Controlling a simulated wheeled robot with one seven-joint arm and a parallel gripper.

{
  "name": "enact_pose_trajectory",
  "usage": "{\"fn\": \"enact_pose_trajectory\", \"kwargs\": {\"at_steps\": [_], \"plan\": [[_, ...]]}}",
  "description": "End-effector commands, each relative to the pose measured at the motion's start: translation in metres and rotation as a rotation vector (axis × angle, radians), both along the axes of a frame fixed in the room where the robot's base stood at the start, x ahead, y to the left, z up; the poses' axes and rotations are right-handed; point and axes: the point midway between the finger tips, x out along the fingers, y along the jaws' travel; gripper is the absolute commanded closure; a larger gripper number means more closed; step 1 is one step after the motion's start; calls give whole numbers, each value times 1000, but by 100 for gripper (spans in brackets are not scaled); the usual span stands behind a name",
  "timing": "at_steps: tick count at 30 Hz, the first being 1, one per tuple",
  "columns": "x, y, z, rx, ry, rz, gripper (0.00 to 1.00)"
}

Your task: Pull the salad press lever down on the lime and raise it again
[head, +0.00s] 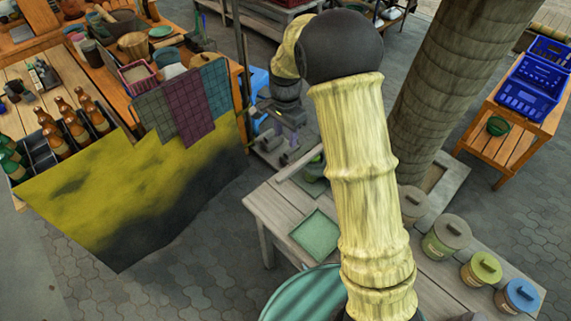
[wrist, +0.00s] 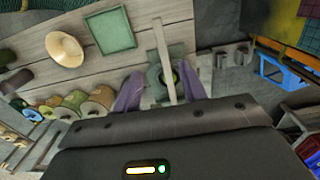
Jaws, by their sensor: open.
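The press lever (wrist: 161,45) is a long pale bar that runs between my gripper's purple fingers (wrist: 160,88) in the wrist view. The fingers are apart, one on each side of the bar, and I cannot tell whether either touches it. The green press (wrist: 154,76) lies beneath the bar. A bright green bit beside the bar looks like the lime (wrist: 176,76), mostly hidden. In the head view the lever (head: 298,164) slants over the press (head: 315,170) at the table's far end, partly behind my arm.
A green square tray (head: 316,236) lies on the plank table (head: 268,209). Lidded jars (head: 446,237) line its right side. A wooden bowl (wrist: 65,48) shows near the tray in the wrist view. A draped yellow cloth (head: 130,205) and bottles (head: 75,128) are at the left.

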Motion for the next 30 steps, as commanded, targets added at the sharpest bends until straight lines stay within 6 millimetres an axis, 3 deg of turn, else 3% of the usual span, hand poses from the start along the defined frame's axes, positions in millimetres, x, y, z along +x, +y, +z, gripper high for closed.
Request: {"fn": "enact_pose_trajectory", "kwargs": {"at_steps": [14, 30], "plan": [[1, 0, -7, -1, 2, -7, 58], [0, 0, -92, 0, 4, -7, 58]]}}
